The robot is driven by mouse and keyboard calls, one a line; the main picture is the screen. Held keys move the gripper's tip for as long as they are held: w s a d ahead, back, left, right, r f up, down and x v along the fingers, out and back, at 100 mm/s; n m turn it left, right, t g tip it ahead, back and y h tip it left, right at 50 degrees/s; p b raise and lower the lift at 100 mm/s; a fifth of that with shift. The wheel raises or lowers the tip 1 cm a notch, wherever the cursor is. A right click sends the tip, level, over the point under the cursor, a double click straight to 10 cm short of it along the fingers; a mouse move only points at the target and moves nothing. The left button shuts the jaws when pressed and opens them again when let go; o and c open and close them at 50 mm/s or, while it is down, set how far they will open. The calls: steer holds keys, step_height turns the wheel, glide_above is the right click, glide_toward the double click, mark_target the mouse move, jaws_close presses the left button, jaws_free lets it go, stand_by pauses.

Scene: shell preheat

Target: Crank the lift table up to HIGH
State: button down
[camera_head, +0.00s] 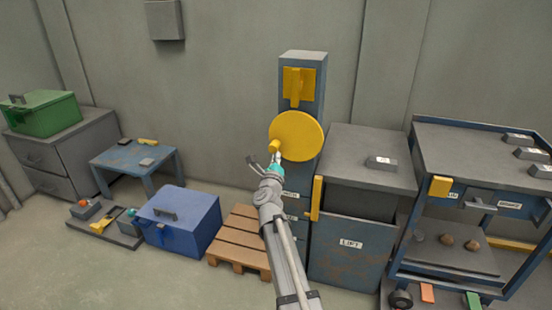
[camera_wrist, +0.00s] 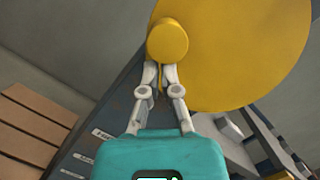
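The crank is a large yellow disc (camera_head: 303,135) on a blue-grey post (camera_head: 315,75), with a yellow knob handle (camera_head: 274,146) at its left edge. The knob also shows in the wrist view (camera_wrist: 168,38). My gripper (camera_head: 276,158) is at the knob from below. In the wrist view its fingertips (camera_wrist: 160,74) are close together, with a narrow yellow strip between them; the knob partly hides their ends. The lift table (camera_head: 350,246), marked LIFT, stands right of the post. A yellow pointer (camera_head: 316,198) at its left side is beside small labels on the post, too small to read.
A grey block (camera_head: 381,163) lies on the lift's top. A blue-framed cart (camera_head: 465,140) stands close on the right. A wooden pallet (camera_head: 238,238), a blue chest (camera_head: 180,220) and a low blue table (camera_head: 135,158) stand left. Open floor lies at front left.

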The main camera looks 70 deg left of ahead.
steer(key=s+d+f+b, duration=0.2)
steer(key=d+f+b, duration=0.2)
steer(key=d, duration=0.6)
steer(key=shift+d+f+b, duration=0.2)
steer(key=shift+f+b, duration=0.15)
steer(key=shift+f, duration=0.1)
steer(key=c, duration=1)
jaws_free()
steer(key=shift+s+r, duration=0.1)
steer(key=shift+c, duration=0.2)
steer(key=o, duration=0.4)
steer(key=shift+s+a+r+m+p, duration=0.2)
steer(key=shift+r+m+p, duration=0.2)
steer(key=shift+r+p, duration=0.2)
steer(key=o, duration=0.3)
steer(key=s+r+m+p, duration=0.1)
steer(key=r+m+p, duration=0.1)
steer(key=s+r+m+t+h+p, duration=0.1)
steer(key=m+p, duration=0.1)
steer(key=p, duration=0.1)
steer(key=s+a+r+m+h+p, duration=0.1)
steer(key=s+r+p, duration=0.1)
steer(key=p, duration=0.1)
steer(key=shift+r+m+t, duration=0.3)
steer(key=shift+m+t, duration=0.1)
steer(key=shift+o, duration=0.2)
steer(key=shift+s+r+m+h+p, duration=0.3)
steer(key=shift+s+m+h+p, duration=0.45)
steer(key=shift+m, duration=0.25)
